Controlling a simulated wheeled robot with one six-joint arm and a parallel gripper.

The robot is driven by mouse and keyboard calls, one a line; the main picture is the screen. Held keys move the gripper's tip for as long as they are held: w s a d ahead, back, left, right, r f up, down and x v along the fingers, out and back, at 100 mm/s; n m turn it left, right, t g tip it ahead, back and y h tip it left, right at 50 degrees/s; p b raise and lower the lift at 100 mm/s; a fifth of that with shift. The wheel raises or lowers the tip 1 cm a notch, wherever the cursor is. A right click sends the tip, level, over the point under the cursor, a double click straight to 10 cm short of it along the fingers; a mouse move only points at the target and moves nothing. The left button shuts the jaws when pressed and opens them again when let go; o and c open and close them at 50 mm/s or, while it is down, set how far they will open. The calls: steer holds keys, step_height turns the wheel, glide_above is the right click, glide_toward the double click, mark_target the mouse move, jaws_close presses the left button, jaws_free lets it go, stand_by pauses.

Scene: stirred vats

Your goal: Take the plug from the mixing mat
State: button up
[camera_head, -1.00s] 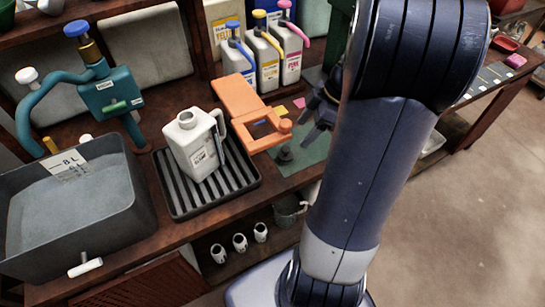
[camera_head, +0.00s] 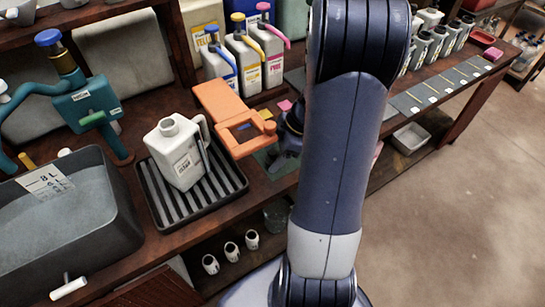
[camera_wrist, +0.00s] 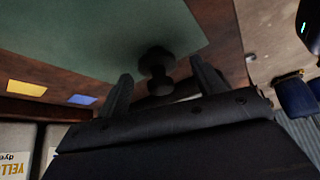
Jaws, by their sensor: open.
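The plug (camera_wrist: 157,62), a dark round knob with a narrower neck, is on the green mixing mat (camera_wrist: 90,22) near its edge in the wrist view. My gripper (camera_wrist: 162,76) is open, with one finger on each side of the plug in that view; I cannot tell whether either finger touches it. In the head view my gripper (camera_head: 284,152) is low over the mat (camera_head: 262,157), partly behind my arm. There I cannot make out the plug, and most of the mat is covered.
An orange frame (camera_head: 225,110) stands just left of my gripper. A white jug (camera_head: 178,155) stands on a ribbed black tray (camera_head: 158,206), left of that. Dye bottles (camera_head: 245,60) stand behind. A grey vat (camera_head: 90,240) is at far left.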

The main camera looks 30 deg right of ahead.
steer(key=shift+a+f, duration=0.15)
steer(key=shift+f, duration=0.15)
steer(key=shift+c, duration=0.3)
steer(key=c, duration=1)
steer(key=shift+o, duration=0.2)
steer(key=shift+r, duration=0.1)
